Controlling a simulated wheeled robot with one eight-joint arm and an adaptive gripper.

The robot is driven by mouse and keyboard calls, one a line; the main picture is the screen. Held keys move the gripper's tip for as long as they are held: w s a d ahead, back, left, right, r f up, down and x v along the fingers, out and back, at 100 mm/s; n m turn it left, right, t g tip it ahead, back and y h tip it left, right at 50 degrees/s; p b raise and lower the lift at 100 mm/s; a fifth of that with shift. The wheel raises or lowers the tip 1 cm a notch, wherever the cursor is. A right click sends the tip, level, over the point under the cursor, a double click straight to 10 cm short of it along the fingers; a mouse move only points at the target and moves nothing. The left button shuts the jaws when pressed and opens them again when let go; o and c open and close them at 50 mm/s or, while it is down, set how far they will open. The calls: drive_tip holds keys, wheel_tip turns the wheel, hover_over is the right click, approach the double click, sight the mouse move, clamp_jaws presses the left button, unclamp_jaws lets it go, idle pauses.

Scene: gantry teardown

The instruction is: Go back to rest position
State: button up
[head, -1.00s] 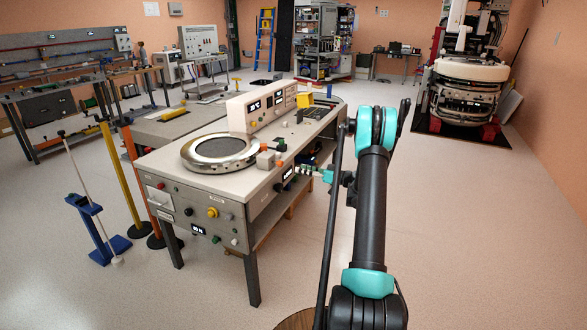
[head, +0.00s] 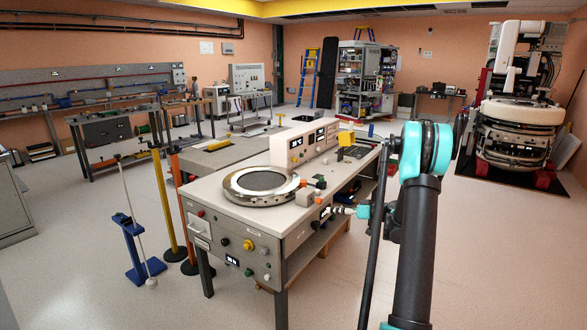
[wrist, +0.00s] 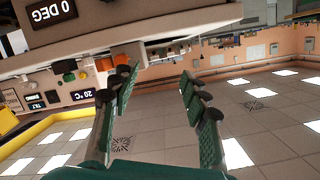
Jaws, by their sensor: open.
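My arm rises at the right in the head view, with teal joints and dark links. My gripper (head: 344,211) is small there, at the right front edge of the grey test bench (head: 205,193), and partly hidden by the arm. In the wrist view my gripper (wrist: 158,82) shows two green fingers spread well apart with nothing between them. That view looks upside down, with the bench controls at upper left and ceiling panels below. Whether the fingers touch the bench cannot be told.
The bench carries a round metal ring (head: 261,185) and a display console (head: 305,145). A blue stand (head: 137,260) and a yellow post (head: 164,205) stand left of it. A large white machine (head: 520,115) is at the back right. Floor at the right is clear.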

drive_tip(key=s+a+r+m+g+h, duration=0.1)
drive_tip(key=s+a+m+g+h, duration=0.2)
drive_tip(key=s, duration=0.8)
drive_tip(key=s+a+r+h, duration=0.1)
drive_tip(key=s+a+h, duration=0.3)
drive_tip(key=s, duration=0.6)
drive_tip(key=s+d+f+m+h, duration=0.1)
drive_tip(key=s+d+f+h, duration=0.1)
drive_tip(key=s, duration=0.9)
drive_tip(key=s+d+f+m+g+h, duration=0.1)
drive_tip(key=s+d+f+m+h, duration=0.1)
drive_tip(key=s, duration=0.8)
drive_tip(key=shift+s+d+f+h, duration=0.35)
drive_tip(key=shift+d+f+h, duration=0.2)
drive_tip(key=shift+h, duration=0.15)
